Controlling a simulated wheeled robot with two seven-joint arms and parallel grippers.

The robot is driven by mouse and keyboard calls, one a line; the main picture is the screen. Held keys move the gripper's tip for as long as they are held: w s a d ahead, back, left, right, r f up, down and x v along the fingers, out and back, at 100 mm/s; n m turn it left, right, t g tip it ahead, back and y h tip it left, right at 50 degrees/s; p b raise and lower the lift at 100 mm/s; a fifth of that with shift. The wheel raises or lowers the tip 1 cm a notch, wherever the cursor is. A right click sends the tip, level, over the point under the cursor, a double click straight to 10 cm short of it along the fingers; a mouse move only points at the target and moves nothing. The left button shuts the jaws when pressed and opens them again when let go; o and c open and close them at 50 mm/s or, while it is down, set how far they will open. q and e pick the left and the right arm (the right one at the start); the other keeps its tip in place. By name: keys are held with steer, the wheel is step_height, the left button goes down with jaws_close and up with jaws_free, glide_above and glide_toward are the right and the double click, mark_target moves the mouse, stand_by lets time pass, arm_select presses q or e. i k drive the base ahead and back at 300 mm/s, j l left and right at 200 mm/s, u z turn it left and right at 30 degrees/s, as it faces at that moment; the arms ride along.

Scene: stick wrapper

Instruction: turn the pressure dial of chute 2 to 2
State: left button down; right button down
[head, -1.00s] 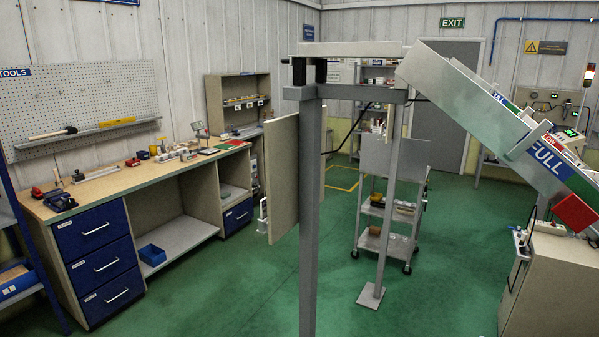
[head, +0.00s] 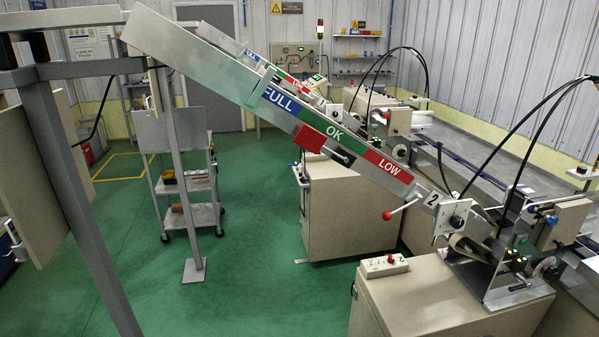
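Chute 2 (head: 340,140) slopes down from upper left to lower right in the head view, with blue FULL, green OK and red LOW bands on its side. A plate marked 2 (head: 432,199) sits at its lower end. Just right of it is a pale square plate with a small dark round knob (head: 456,221), which may be the pressure dial; its scale and setting are too small to read. Neither of my grippers is in view.
A red-knobbed lever (head: 387,215) sticks out left of the chute's end. A beige cabinet (head: 440,300) with a socket box (head: 384,266) stands below. Grey posts (head: 85,210) and a cart (head: 187,190) stand left. Green floor (head: 260,290) is open between them.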

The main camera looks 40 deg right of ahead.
mark_target(457, 222)
steer(key=z, duration=0.5)
steer(key=i+z, duration=0.15)
steer(key=z, duration=0.85)
steer(key=i+z, duration=0.1)
steer(key=z, duration=0.4)
steer(key=j+z, duration=0.15)
steer(key=z, duration=0.3)
